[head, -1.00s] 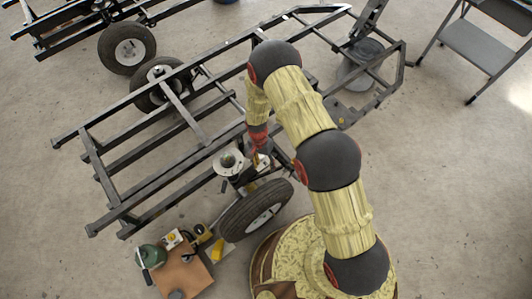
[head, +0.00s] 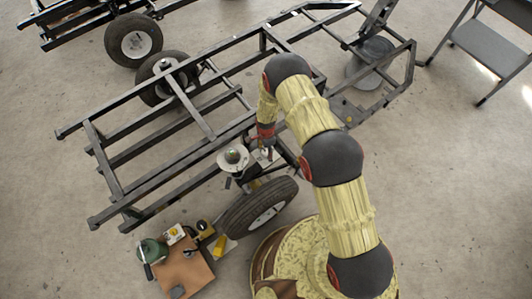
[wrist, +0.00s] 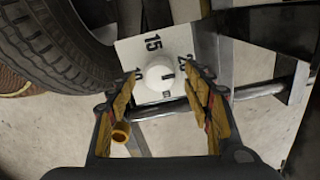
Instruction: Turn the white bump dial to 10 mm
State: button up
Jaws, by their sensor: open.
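The white bump dial (wrist: 156,80) is a round white knob on a pale plate (wrist: 132,50) in the wrist view. A short dark mark shows on the knob, right of its middle. The plate reads 15 above the knob; a number at the left and one at the right are partly covered by my fingers. My gripper (wrist: 157,72) is open, with one finger on each side of the dial; I cannot tell whether they touch it. In the head view my gripper (head: 268,148) points down beside the trailer frame, and the dial is too small to make out.
A tyre (wrist: 55,45) stands close left of the dial in the wrist view. Dark frame bars (wrist: 270,28) lie at the right. In the head view a round silver cup (head: 233,158) is left of my gripper, and a brown board (head: 185,272) with tools lies on the floor.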

jog(key=shift+f, duration=1.1)
jog(key=shift+c, duration=1.2)
jog(key=c, duration=0.9)
